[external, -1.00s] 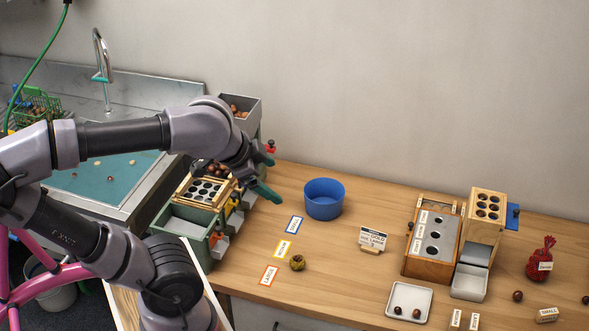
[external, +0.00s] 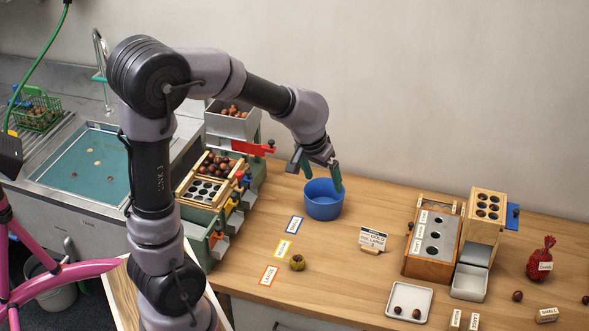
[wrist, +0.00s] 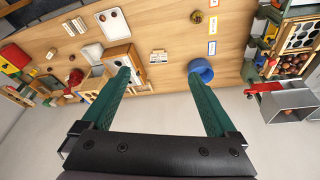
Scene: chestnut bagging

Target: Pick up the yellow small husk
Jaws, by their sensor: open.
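The small yellowish-green husk (external: 297,262) with a brown middle lies on the wooden table, just right of the yellow-edged and orange-edged label cards. It also shows at the top of the wrist view (wrist: 196,17). My gripper (external: 322,177) is open and empty, its two green fingers spread apart above the blue bowl. In the wrist view my gripper (wrist: 159,75) has nothing between its fingers. The husk is apart from the gripper, nearer the table's front edge.
The blue bowl (external: 323,207) stands close below my gripper. Label cards (external: 283,249) lie left of the husk. A small sign (external: 373,239) and a wooden sizing box (external: 432,262) stand to the right. The chestnut sorting rack (external: 207,192) stands left. Table around the husk's right is clear.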

